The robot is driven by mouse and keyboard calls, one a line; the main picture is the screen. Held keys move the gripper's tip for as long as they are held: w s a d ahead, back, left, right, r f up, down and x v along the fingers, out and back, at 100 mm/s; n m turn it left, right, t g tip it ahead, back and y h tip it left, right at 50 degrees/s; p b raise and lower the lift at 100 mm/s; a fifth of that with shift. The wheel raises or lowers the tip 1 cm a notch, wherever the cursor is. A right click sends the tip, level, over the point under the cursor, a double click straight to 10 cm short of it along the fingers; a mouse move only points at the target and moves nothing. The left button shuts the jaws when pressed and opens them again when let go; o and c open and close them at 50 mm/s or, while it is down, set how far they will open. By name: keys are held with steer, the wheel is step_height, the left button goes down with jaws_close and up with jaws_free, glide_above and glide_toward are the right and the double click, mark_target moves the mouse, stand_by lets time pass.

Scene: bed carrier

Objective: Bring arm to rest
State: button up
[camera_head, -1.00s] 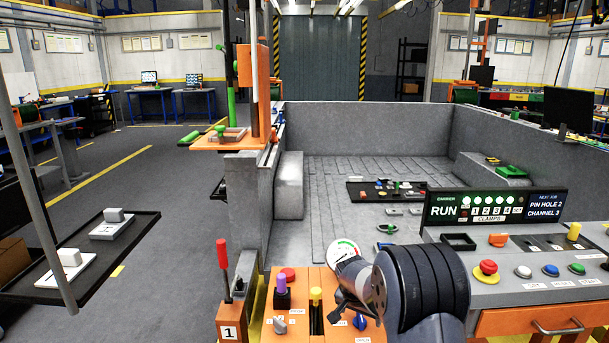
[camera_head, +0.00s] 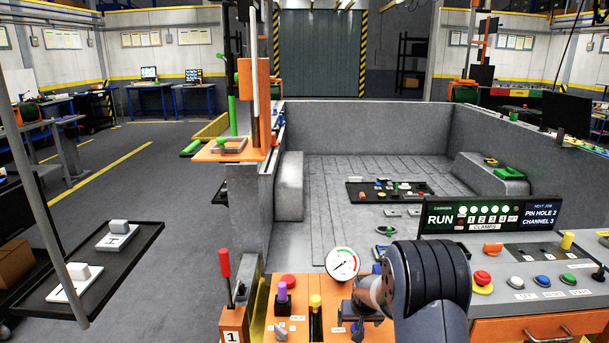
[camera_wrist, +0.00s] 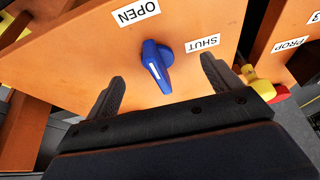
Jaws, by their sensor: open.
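My arm reaches over the orange panel (camera_head: 270,318) at the bottom of the head view, bent with dark ribbed links. My gripper (camera_wrist: 163,78) is open, with one dark finger on each side of the blue knob (camera_wrist: 157,66) in the wrist view. The knob has a white mark and sits between the labels OPEN and SHUT. Nothing is held between the fingers; I cannot tell how far their tips are from the panel. In the head view the blue knob (camera_head: 357,331) shows just below my gripper (camera_head: 364,314).
A gauge (camera_head: 342,263), a purple-topped knob (camera_head: 282,291) and a yellow-topped lever (camera_head: 315,302) stand left of my arm. A red-handled lever (camera_head: 224,263) is farther left. A console with buttons (camera_head: 515,282) and a RUN display (camera_head: 490,214) lies right. The grey bed lies beyond.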

steer(key=shift+r, duration=0.1)
steer(key=shift+v, duration=1.15)
steer(key=shift+s, duration=0.1)
